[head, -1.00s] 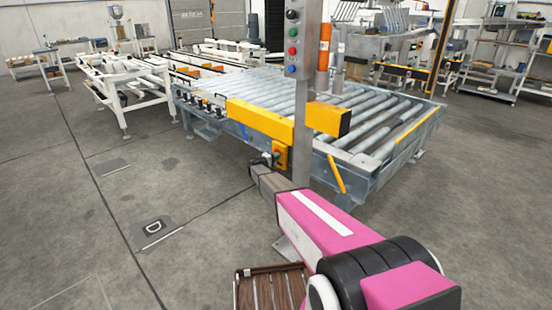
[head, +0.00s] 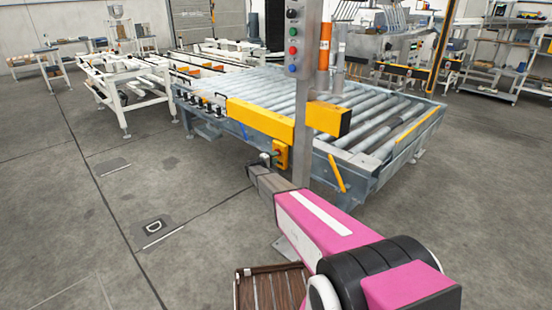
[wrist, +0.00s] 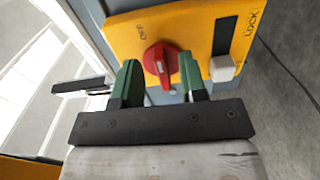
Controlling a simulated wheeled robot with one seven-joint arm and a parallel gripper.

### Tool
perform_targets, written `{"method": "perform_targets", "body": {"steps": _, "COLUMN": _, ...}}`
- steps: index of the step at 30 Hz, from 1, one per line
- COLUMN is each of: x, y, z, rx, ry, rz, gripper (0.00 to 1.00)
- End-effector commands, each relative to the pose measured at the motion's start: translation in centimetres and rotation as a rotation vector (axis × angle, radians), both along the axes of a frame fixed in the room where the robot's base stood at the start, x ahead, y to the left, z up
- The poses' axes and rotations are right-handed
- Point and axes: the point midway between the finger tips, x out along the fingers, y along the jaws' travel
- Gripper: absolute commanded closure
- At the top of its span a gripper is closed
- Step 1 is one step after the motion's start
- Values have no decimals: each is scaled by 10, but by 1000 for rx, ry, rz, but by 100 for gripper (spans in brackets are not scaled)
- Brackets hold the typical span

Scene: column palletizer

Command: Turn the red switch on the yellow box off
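The yellow box (wrist: 195,28) fills the upper part of the wrist view, with printed lettering at its upper left and right. The red switch (wrist: 158,55) is a round knob with a raised handle and a pale mark on it. My gripper (wrist: 160,66) has its two green fingers on either side of the knob, apart from each other. I cannot tell whether either finger touches it. In the head view the yellow box (head: 281,154) is low on the grey post, with my gripper (head: 267,158) at its left side. The knob is not distinguishable there.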

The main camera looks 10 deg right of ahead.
Motion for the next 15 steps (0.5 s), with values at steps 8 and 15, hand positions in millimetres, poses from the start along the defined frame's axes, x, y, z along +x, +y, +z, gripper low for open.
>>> {"method": "perform_targets", "body": {"steps": 8, "x": -33, "y": 43, "z": 0, "rx": 0, "ry": 0, "rz": 1, "gripper": 61}}
{"method": "perform_targets", "body": {"steps": 15, "x": -51, "y": 68, "z": 0, "rx": 1, "ry": 0, "rz": 0, "gripper": 61}}
